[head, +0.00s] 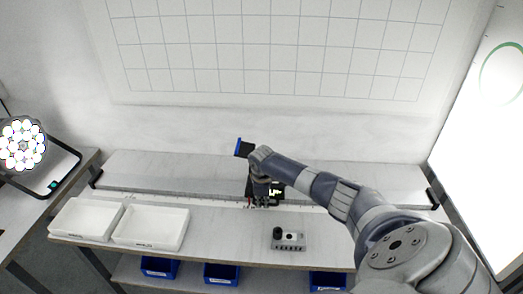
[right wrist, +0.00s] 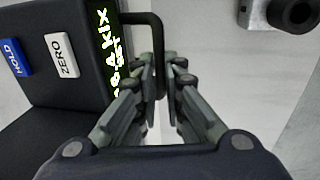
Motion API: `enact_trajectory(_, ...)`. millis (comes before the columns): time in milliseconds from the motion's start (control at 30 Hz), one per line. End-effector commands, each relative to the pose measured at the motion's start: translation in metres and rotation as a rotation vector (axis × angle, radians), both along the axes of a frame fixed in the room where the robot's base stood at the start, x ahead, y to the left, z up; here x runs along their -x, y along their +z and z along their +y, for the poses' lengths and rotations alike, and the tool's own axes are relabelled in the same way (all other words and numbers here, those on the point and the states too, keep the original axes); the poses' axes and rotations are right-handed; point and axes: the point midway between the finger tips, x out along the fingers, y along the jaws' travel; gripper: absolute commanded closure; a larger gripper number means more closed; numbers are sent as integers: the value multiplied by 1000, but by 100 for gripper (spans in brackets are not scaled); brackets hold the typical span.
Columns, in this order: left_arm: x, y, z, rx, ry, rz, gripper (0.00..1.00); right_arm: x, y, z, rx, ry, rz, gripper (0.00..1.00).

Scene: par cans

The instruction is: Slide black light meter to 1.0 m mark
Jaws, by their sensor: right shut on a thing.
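The black light meter (head: 278,190) stands on the bench by the scale strip, partly hidden by my right arm. In the right wrist view the meter (right wrist: 65,95) shows a lit display, a white ZERO button, a blue HOLD button and a black bar handle (right wrist: 158,32). My right gripper (head: 257,204) is at the meter; in the wrist view its fingers (right wrist: 165,75) are shut on the handle. The white scale strip (head: 150,199) runs along the bench; its marks are too small to read. My left gripper is out of view.
A grey box with a black knob (head: 289,241) stands on the bench in front of the meter, to its right. Two white trays (head: 150,242) (head: 88,235) stand at the left. A lit par can (head: 22,145) is at far left. Blue bins (head: 221,274) sit below.

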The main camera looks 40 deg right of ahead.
Motion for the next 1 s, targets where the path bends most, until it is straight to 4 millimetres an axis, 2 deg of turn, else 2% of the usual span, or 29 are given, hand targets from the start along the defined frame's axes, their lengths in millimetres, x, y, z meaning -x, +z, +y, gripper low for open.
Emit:
enact_trajectory(200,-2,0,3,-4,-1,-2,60,1,-2,1,0,0,4,100)
enact_trajectory(233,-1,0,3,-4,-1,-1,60,1,-2,1,0,0,4,84)
enact_trajectory(300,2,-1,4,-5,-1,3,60,1,-2,1,0,0,4,70)
enact_trajectory(733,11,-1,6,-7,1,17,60,0,5,1,1,1,-1,70)
enact_trajectory(867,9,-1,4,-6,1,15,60,2,19,2,2,2,-1,70)
enact_trajectory(1000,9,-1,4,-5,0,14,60,5,45,6,2,2,-2,70)
